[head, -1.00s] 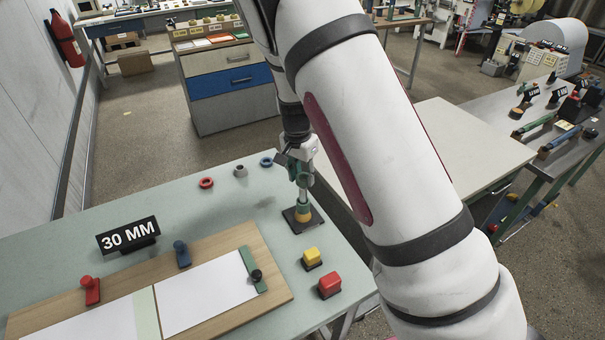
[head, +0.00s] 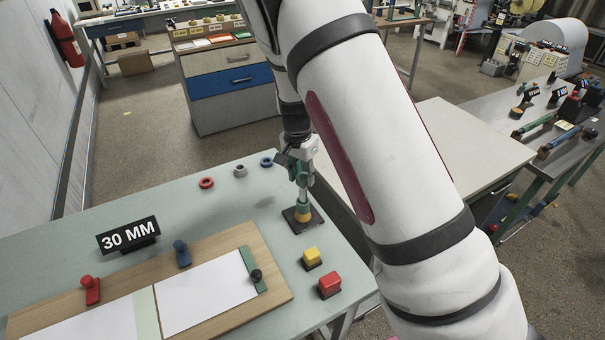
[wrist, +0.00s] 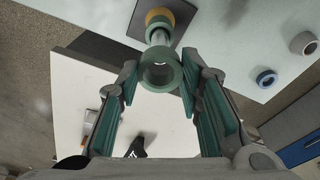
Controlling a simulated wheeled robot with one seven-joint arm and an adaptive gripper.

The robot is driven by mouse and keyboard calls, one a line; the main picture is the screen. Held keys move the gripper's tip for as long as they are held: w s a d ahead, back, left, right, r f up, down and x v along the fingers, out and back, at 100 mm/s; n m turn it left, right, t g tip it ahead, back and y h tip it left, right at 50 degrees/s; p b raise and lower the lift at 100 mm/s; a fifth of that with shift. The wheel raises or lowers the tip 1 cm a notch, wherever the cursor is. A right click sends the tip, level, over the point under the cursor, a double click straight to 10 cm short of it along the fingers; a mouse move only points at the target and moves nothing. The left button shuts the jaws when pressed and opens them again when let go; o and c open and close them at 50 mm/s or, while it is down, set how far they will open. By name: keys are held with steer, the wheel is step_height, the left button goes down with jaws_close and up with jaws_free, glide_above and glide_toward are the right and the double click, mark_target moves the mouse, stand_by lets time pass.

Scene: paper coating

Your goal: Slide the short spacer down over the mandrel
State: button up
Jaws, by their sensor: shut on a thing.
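The green spacer (wrist: 147,73) is a ring held between my gripper's (wrist: 159,82) two green-padded fingers in the wrist view. The mandrel (wrist: 159,38) is a pale metal post on a dark square base (wrist: 176,29), with a yellow-orange ring (wrist: 159,16) around its foot. The green spacer appears lined up with the mandrel's upper end; I cannot tell how far the post is inside its bore. In the head view my gripper (head: 302,178) points down above the base (head: 291,216), and its fingers hide most of the spacer.
A red ring (head: 206,182), a grey ring (head: 240,170) and a blue ring (head: 266,161) lie on the table, left of the mandrel. Yellow (head: 311,257) and red (head: 329,283) buttons stand in front. A wooden board (head: 215,303) with paper lies front left, by a "30 MM" sign (head: 128,235).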

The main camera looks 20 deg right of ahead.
steer(key=shift+f+b, duration=0.4)
steer(key=shift+f, duration=1.65)
steer(key=o, duration=1.2)
steer(key=shift+c, duration=0.2)
steer(key=r, duration=0.8)
steer(key=a+r, duration=0.1)
steer(key=r, duration=0.3)
steer(key=shift+s+a, duration=0.1)
steer(key=shift+s, duration=0.3)
step_height(320, 180, up, 7)
steer(key=n+y, duration=0.1)
steer(key=n, duration=0.1)
glide_above(302, 185)
steer(key=s, duration=0.3)
steer(key=s+r+n+t+y+b, duration=0.1)
steer(key=s+r+n+t+b, duration=0.3)
steer(key=s+r, duration=0.75)
steer(key=s+n+p, duration=0.1)
steer(key=s+n, duration=0.3)
steer(key=s, duration=0.7)
steer(key=shift+s+d+f+n+t+h, duration=0.15)
steer(key=shift+d+f+n+t+h, duration=0.25)
steer(key=shift+d, duration=0.05)
